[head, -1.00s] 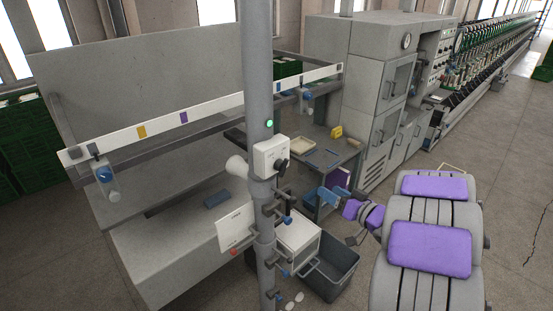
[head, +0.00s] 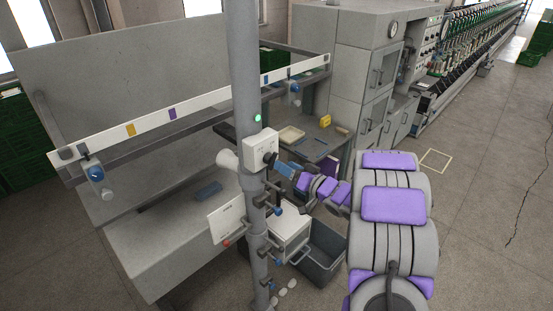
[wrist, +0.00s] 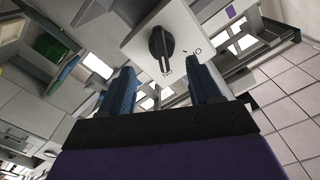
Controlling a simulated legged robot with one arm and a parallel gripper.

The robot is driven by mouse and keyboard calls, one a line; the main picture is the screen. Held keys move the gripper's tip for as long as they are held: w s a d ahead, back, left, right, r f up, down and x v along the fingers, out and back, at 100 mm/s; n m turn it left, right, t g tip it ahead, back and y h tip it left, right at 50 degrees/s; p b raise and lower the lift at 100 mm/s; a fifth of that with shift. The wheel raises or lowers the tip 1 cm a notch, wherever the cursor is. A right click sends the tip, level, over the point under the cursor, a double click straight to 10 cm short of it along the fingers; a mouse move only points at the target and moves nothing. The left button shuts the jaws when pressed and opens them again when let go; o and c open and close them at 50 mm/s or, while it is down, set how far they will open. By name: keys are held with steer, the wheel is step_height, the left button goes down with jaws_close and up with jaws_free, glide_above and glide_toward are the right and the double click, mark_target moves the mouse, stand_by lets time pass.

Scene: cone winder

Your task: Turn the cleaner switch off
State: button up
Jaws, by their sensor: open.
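The switch is a white box (head: 259,146) with a black rotary knob (head: 270,160), fixed to a grey post. A green lamp (head: 258,117) glows on the post above it. In the wrist view the box (wrist: 142,42) faces me, and its knob (wrist: 161,46) has a long grip lying near upright in the picture, its lower end by a small mark; another small mark is to the right. My gripper (wrist: 160,80) is open, its blue fingers spread below the knob in that view, holding nothing. In the head view my gripper (head: 285,171) is just right of the knob; contact is unclear.
The grey post (head: 246,80) also carries a white panel (head: 226,217) and small valves or handles below the switch. A grey bin (head: 320,255) stands on the floor under my arm. A workbench with a tray (head: 291,134) is behind. The floor to the right is open.

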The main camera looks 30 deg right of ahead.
mark_target(271, 160)
steer(key=shift+p+x, duration=0.4)
steer(key=shift+x, duration=2.25)
steer(key=shift+c, duration=0.3)
steer(key=shift+a, duration=0.1)
steer(key=c, duration=1)
steer(key=shift+o, duration=0.2)
steer(key=shift+n+b, duration=0.4)
steer(key=shift+b, duration=0.1)
steer(key=shift+s+a+n+b, duration=0.1)
steer(key=shift+a+n+b, duration=0.05)
steer(key=shift+n+b, duration=2.6)
steer(key=shift+s+a+n+b, duration=0.1)
steer(key=shift+a+n+b, duration=0.05)
steer(key=shift+n+b, duration=2.6)
